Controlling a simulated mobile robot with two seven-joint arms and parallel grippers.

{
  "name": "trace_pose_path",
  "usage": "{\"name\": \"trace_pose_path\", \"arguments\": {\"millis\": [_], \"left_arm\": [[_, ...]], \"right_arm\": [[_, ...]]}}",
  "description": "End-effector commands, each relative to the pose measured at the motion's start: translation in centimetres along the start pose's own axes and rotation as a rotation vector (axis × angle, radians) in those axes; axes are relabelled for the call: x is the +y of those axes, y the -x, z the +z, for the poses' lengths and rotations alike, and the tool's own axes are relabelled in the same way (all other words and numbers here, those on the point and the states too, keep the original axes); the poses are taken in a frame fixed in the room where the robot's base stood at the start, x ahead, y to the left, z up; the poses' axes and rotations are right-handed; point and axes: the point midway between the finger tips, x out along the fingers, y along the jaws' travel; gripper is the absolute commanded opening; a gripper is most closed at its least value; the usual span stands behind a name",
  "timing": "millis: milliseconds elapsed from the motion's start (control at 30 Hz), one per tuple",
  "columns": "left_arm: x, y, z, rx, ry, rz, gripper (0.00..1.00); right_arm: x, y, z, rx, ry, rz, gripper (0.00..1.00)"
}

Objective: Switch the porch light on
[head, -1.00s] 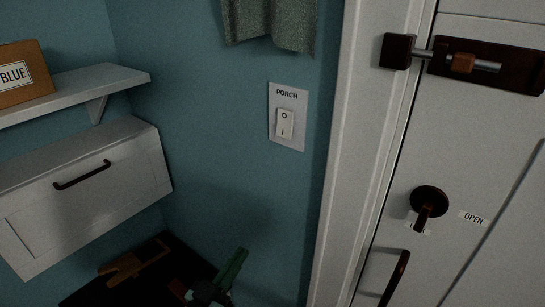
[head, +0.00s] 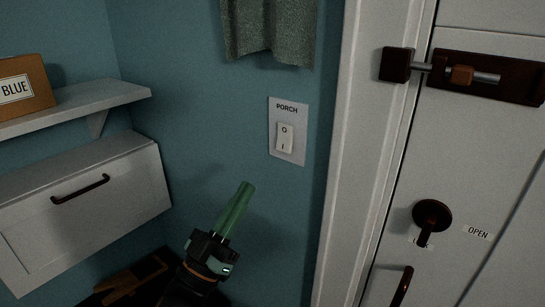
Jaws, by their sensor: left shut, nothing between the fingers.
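The porch light switch (head: 285,138) is a white rocker on a white wall plate labelled PORCH (head: 287,107). It is marked O at the top and I at the bottom. The plate is on the blue wall, left of the door frame. My left gripper (head: 241,194), with green fingers, is shut and empty. It points up, below and to the left of the switch, apart from it. My right gripper is not in view.
A white door (head: 470,170) with a dark slide bolt (head: 490,78) and a round dark knob (head: 432,215) is at the right. A grey-green cloth (head: 268,35) hangs above the switch. A shelf (head: 75,106) with a BLUE box (head: 25,85) and a white cabinet (head: 85,210) stand at the left.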

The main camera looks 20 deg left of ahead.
Motion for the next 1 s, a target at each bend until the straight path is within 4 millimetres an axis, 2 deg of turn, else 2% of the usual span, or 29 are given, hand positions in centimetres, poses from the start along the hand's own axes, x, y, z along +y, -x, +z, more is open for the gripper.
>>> {"name": "trace_pose_path", "arguments": {"millis": [33, 300, 400, 600, 1000], "left_arm": [[0.0, -1.5, -0.4, 0.005, -0.002, 0.001, 0.0], [0.0, -6.8, -0.1, 0.002, 0.0, 0.0, 0.0], [0.0, -7.5, 1.3, -0.001, 0.002, -0.002, 0.0], [0.0, -8.7, 2.6, -0.001, 0.001, -0.002, 0.0], [0.0, -8.9, 2.9, -0.001, -0.001, -0.001, 0.0]], "right_arm": [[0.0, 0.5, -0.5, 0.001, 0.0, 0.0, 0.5], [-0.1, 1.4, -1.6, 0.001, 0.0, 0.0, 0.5], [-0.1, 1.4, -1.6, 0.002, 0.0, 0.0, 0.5], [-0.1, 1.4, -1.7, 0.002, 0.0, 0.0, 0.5], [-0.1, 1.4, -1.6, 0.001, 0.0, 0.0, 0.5]]}}
